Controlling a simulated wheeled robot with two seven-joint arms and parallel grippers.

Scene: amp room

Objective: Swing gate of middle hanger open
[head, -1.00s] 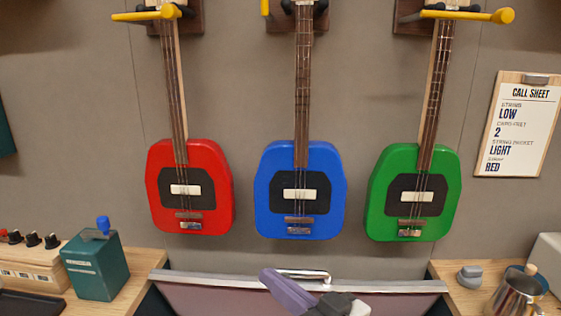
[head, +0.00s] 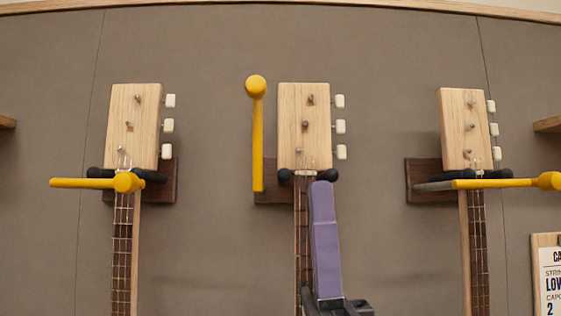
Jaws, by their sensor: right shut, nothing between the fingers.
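The middle hanger (head: 270,195) is a dark wooden block on the wall with black prongs, and it holds the middle guitar by its pale headstock (head: 304,125). Its yellow gate (head: 257,135) stands upright to the left of the headstock, ball end at the top, and does not cross the neck. My right gripper (head: 322,188), with purple fingers, is shut and empty. My left gripper is not in view.
The left yellow gate (head: 95,183) and the right yellow gate (head: 500,183) lie level across their guitars' necks. A clipboard sheet (head: 550,275) hangs at the lower right. The wall between the guitars is bare.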

